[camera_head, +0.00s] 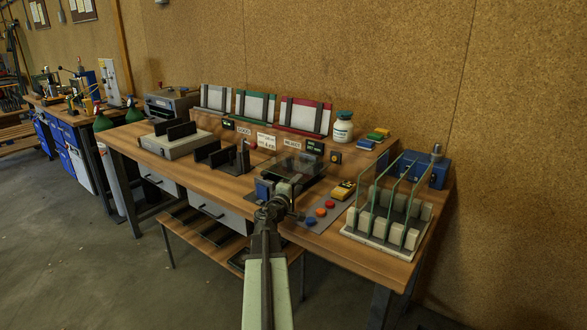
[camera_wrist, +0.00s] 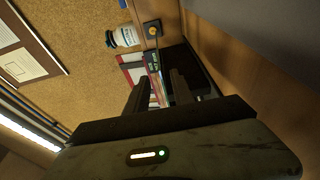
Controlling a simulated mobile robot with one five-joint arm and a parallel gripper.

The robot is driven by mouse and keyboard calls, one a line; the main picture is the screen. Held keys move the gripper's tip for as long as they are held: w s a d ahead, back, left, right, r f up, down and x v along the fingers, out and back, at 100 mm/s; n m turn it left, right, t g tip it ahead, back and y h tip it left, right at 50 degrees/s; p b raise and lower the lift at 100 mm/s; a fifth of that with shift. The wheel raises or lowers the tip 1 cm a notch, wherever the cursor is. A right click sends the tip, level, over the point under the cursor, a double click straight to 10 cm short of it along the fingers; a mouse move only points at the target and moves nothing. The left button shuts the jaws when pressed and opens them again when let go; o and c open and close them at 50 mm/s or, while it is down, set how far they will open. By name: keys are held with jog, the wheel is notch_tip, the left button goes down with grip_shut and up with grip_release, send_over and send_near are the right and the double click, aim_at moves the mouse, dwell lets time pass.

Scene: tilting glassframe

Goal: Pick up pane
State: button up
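Clear glass panes with greenish edges (camera_head: 393,192) stand upright, side by side, in a white slotted rack (camera_head: 382,250) at the right end of the workbench. In the head view, my arm reaches over the front middle of the bench, left of the rack. The fingers are hard to make out there.
A dark device with a clear panel (camera_head: 300,166) sits just beyond my arm. A control plate with coloured buttons (camera_head: 320,212) lies between arm and rack. Black slotted holders (camera_head: 222,158) stand left. A white jar (camera_head: 343,128) stands on the back shelf. A blue vise (camera_head: 427,172) is behind the rack.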

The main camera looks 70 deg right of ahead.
jog(key=d, duration=0.5)
jog(key=shift+s+d+f, duration=0.1)
jog(key=shift+f, duration=0.05)
grip_shut()
dwell(1.2)
